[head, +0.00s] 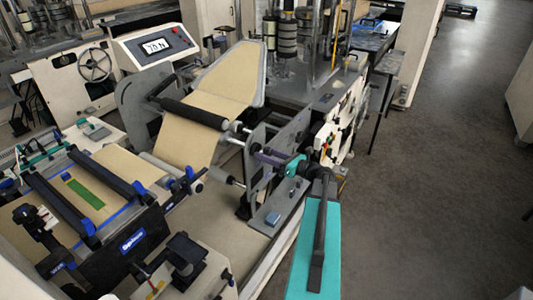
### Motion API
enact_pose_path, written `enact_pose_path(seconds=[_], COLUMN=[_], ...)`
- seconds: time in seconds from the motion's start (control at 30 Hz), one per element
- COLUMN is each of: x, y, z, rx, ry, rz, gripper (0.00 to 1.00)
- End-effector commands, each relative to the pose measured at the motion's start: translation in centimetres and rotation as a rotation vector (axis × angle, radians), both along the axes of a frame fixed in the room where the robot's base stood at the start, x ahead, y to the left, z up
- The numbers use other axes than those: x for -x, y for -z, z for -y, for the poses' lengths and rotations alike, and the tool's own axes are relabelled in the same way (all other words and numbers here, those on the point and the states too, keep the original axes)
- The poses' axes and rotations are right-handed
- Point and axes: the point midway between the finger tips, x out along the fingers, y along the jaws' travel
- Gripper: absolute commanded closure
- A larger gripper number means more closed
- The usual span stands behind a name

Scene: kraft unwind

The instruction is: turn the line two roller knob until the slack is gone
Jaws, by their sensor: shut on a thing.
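My gripper (271,157) reaches in from the right to the side plate of the paper unwind. It is shut on what appears to be the roller knob, which is mostly hidden by the fingers. Brown kraft paper (188,142) comes down from the wide sheet behind, under a dark roller (194,113), and on toward the lower rollers. The paper between them looks fairly flat; any small slack is too fine to tell. A tilted display (157,46) behind shows a reading that looks like 70 N.
A flat station with blue-ended dark bars (115,201) and a green patch (86,194) on the paper stands at the left. Open grey floor (440,190) lies at the right.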

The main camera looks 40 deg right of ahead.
Motion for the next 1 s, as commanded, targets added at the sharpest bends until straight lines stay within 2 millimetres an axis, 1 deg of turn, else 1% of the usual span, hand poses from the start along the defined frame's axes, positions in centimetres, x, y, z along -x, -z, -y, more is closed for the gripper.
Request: enact_pose_path(seconds=[0.7, 1.0], x=[0.04, 0.04], y=[-0.01, 0.1], z=[-0.02, -0.04], rx=[-0.146, -0.161], ry=[-0.001, -0.001], rz=[-0.038, -0.042], gripper=[0.76, 0.76])
